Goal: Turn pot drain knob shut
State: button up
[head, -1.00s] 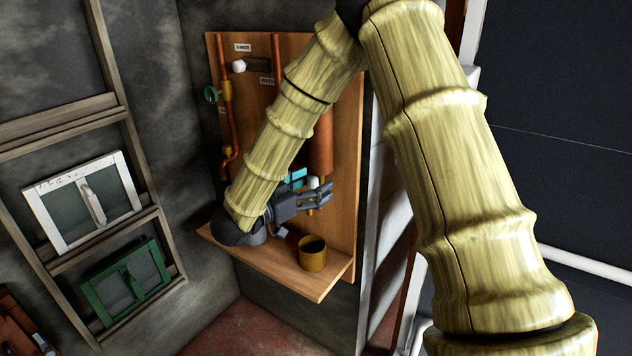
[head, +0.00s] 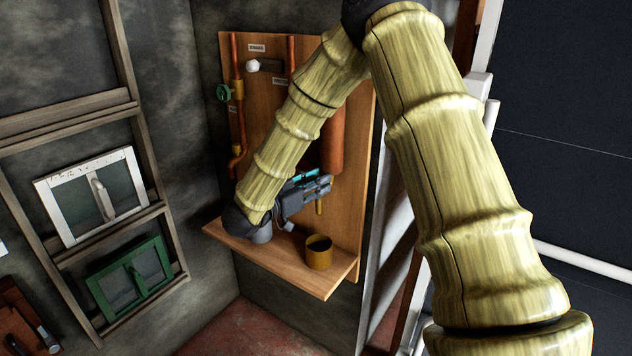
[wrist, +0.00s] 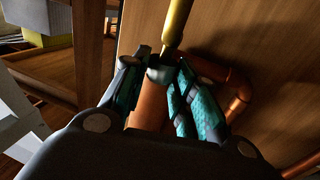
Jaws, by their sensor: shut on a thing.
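My gripper (head: 318,184) is at the lower end of the copper pot (head: 333,148) on the wooden board. In the wrist view, its teal-padded fingers (wrist: 160,78) close around a small pale grey-green piece, the drain knob (wrist: 159,73), just beside the brass drain pipe (wrist: 177,24). The knob is mostly covered by the fingers, so its turn angle cannot be told. The brass pipe end (head: 319,208) shows below my gripper in the head view. Copper (wrist: 150,107) also shows between the fingers.
A brass cup (head: 319,253) stands on the wooden shelf (head: 285,268) below the pipe. At the board's left are a green valve wheel (head: 223,92) and a white-knobbed lever (head: 252,66). A white ladder-like frame stands at the right.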

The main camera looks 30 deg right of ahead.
jog(key=shift+d+r, duration=0.1)
jog(key=shift+r, duration=0.05)
jog(key=shift+c, duration=0.2)
jog(key=shift+o, duration=0.2)
jog(key=shift+w+m+g, duration=0.1)
jog(key=shift+m+g, duration=0.2)
jog(key=shift+g, duration=0.2)
jog(key=shift+m+g+p, duration=0.3)
jog(key=shift+m+g, duration=0.2)
jog(key=shift+g, duration=0.3)
jog(key=shift+c, duration=0.2)
jog(key=o, duration=1)
jog(key=shift+d, duration=0.1)
